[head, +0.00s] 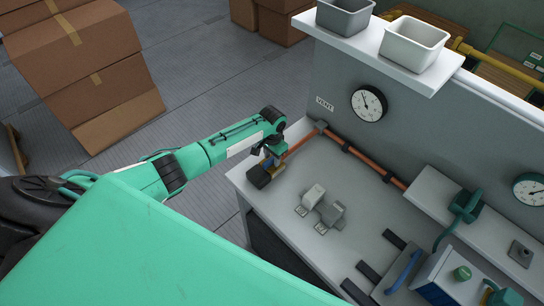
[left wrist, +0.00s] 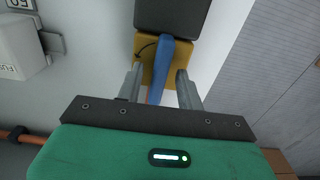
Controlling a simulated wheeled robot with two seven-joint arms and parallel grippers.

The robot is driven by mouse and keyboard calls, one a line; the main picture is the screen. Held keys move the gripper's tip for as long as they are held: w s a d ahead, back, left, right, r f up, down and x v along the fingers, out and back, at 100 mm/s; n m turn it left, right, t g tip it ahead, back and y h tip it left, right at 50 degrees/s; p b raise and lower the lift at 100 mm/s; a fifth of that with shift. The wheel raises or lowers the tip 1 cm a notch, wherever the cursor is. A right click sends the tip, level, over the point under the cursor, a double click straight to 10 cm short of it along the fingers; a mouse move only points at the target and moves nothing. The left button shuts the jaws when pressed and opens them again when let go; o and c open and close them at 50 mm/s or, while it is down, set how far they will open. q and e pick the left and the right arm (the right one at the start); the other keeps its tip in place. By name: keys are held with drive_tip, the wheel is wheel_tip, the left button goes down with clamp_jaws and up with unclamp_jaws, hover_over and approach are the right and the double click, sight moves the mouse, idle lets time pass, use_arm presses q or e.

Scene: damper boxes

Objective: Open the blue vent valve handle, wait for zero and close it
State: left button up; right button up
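The blue vent valve handle (left wrist: 168,70) stands out from a yellow valve body (left wrist: 149,72) with a dark block (left wrist: 172,18) at its far side in the left wrist view. My left gripper (left wrist: 159,88) is open around the handle, with a finger on each side and gaps showing. In the head view my left gripper (head: 270,155) reaches the valve at the bench's left corner and mostly hides the handle. The dark block (head: 258,177) shows below it. The VENT gauge (head: 369,104) has its needle pointing up, slightly left; its numbers are too small to read. My right gripper is not seen.
An orange pipe (head: 366,165) runs along the panel. Two small grey-white blocks (head: 320,205) stand on the bench near the valve. Another gauge (head: 530,190), a teal lever (head: 465,205) and a blue handle (head: 403,270) are at right. Bins (head: 414,42) stand on the shelf above.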

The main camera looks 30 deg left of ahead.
sight(272, 158)
use_arm(q)
wheel_tip(272, 158, up, 14)
drive_tip(key=b, duration=0.3)
drive_tip(key=shift+f, duration=0.15)
idle(0.4)
